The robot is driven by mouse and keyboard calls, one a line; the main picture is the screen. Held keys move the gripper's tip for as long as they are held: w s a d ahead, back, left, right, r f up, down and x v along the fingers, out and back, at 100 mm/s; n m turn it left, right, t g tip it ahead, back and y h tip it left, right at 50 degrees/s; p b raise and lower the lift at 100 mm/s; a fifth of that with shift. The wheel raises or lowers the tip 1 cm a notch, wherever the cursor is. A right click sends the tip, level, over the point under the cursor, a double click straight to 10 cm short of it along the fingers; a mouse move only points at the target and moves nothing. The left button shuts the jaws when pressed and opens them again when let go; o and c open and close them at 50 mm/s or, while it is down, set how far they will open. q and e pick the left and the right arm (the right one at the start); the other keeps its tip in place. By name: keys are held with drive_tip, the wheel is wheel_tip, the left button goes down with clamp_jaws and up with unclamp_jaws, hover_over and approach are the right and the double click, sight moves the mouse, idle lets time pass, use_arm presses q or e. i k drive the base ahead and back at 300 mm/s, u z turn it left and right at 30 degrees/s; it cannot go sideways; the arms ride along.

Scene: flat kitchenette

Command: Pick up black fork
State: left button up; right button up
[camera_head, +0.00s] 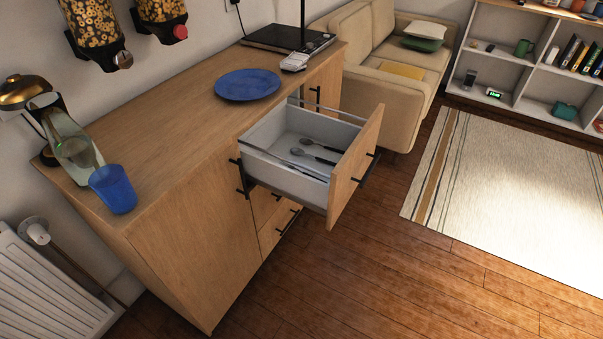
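An open drawer (356,168) sticks out from the wooden cabinet. Inside it, two utensils lie on the grey drawer floor. One utensil (321,146) has a dark handle and lies farther back. The other utensil (312,157) lies just in front of it, also with a dark handle. They are too small to tell which is a fork. Neither of my grippers is in view.
A blue plate (247,85) and a blue cup (113,189) stand on the cabinet top (170,125), with a glass carafe (72,146) beside the cup. A beige sofa (380,75) stands beyond the drawer. The wooden floor (400,270) before the cabinet is clear.

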sight(291, 167)
drive_tip(key=z, duration=1.55)
drive_tip(key=i, duration=2.7)
drive_tip(key=u, duration=3.3)
